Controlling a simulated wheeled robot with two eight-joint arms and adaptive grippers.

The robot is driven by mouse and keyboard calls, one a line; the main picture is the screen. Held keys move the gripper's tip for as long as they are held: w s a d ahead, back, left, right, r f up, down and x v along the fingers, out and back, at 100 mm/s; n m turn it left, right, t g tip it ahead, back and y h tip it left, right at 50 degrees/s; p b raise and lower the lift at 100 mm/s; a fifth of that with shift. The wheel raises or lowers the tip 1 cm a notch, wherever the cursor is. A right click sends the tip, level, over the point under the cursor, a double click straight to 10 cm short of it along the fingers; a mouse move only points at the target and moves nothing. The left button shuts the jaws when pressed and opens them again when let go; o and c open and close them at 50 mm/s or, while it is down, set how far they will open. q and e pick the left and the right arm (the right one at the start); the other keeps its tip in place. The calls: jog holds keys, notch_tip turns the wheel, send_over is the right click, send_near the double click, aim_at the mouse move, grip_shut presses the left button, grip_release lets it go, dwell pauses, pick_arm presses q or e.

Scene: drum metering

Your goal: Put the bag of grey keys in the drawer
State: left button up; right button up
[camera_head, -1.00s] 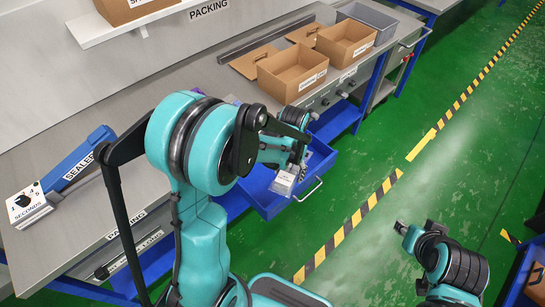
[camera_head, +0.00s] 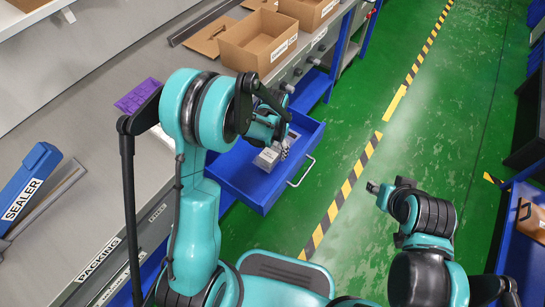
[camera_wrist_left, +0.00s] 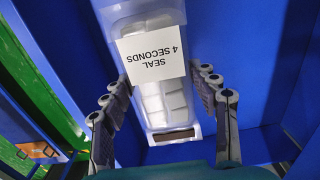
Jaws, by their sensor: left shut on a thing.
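The bag of grey keys (camera_wrist_left: 165,100) is clear, with pale grey square keys and a white label reading "SEAL 4 SECONDS". It also shows in the head view (camera_head: 267,159). My left gripper (camera_head: 279,152) is shut on the bag; in the left wrist view its dark fingers (camera_wrist_left: 163,108) stand on either side of it. The blue drawer (camera_head: 235,178) is pulled out from under the bench, and the bag is over or inside it. I cannot tell whether the bag touches the drawer floor. My right gripper (camera_head: 373,187) is small and away over the green floor.
Cardboard boxes (camera_head: 258,42) stand on the grey bench beyond the drawer. A purple pad (camera_head: 138,96) and the blue sealer (camera_head: 28,178) lie on the bench to the left. The drawer handle (camera_head: 301,172) faces the open green floor. A shelf unit stands at the right edge.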

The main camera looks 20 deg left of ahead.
aim_at(274, 155)
pick_arm(q)
notch_tip(274, 155, down, 4)
jog(key=shift+r+b, duration=0.15)
jog(key=shift+b, duration=0.6)
jog(key=shift+r, duration=0.1)
jog(key=o, duration=1.3)
